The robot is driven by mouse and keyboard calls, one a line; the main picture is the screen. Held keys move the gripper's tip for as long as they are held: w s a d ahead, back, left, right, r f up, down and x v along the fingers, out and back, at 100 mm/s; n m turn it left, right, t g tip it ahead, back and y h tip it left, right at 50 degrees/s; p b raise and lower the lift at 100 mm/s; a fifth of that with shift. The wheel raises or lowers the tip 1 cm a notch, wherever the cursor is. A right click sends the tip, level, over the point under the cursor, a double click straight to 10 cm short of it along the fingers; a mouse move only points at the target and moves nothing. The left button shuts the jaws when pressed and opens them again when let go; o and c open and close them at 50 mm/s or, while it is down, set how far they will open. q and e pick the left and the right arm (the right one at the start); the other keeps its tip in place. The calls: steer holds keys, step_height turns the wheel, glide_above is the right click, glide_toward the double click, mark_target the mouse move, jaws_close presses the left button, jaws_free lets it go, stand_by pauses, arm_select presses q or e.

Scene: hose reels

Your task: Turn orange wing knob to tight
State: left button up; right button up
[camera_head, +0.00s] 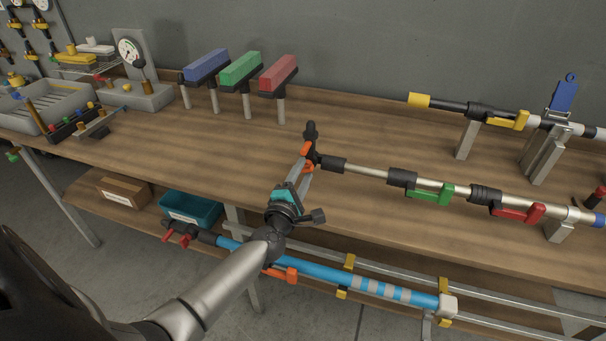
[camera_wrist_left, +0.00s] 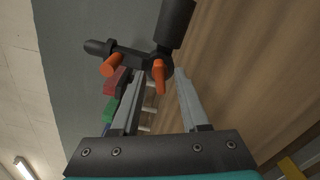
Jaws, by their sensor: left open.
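The orange wing knob (camera_head: 307,147) sits on the black fitting (camera_head: 311,130) at the left end of a silver pole held above the bench. In the left wrist view, two orange wings show, one (camera_wrist_left: 158,76) between the fingertips and the other (camera_wrist_left: 112,65) to the left, outside the fingers. My left gripper (camera_head: 306,166) is open, its fingers pointing at the knob from the near side. In the left wrist view, the fingers (camera_wrist_left: 160,85) stand apart on either side of the nearer wing; I cannot tell whether they touch it. My right gripper is not in view.
A green clamp lever (camera_head: 430,194) and a red one (camera_head: 517,212) sit along the same pole. A blue pole (camera_head: 330,273) lies lower in front of the bench (camera_head: 190,150). Blue, green and red blocks (camera_head: 240,69) stand on posts behind.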

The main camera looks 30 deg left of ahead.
arm_select(q)
steer(key=shift+w, duration=0.1)
jaws_close()
stand_by(0.4)
